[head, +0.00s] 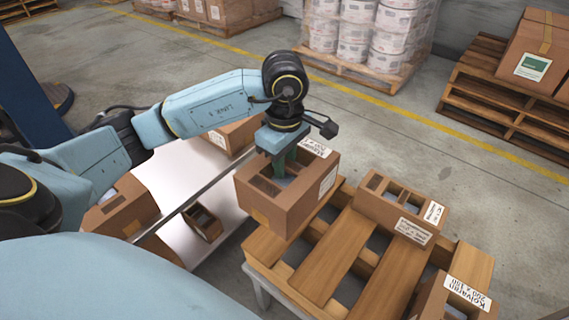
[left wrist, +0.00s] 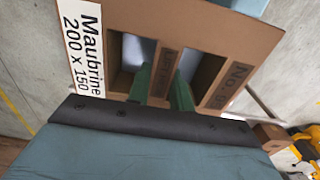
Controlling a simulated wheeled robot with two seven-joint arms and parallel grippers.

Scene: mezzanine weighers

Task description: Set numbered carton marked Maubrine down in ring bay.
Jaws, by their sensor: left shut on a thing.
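The Maubrine carton (head: 270,210) is an open-topped brown cardboard box with divider cells and white labels. It hangs from my left gripper (head: 285,165), which is shut on one of its inner walls, over the left end of a slatted wooden pallet (head: 328,250). Whether its base touches the pallet is hard to tell. In the left wrist view the carton (left wrist: 125,18) shows the label "Maubrine 200 x 150" and a wall text starting "No."; the green fingers (left wrist: 160,92) reach down at a dividing wall. I cannot make out a ring mark on the pallet. My right gripper is out of view.
A divided carton (head: 372,208) stands at the pallet's far right, and a Kolvaran carton (head: 428,295) at its near right. Bare slats lie between. Left is a white surface (head: 180,165) with a metal rail, a small carton (head: 203,222) and larger cartons.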

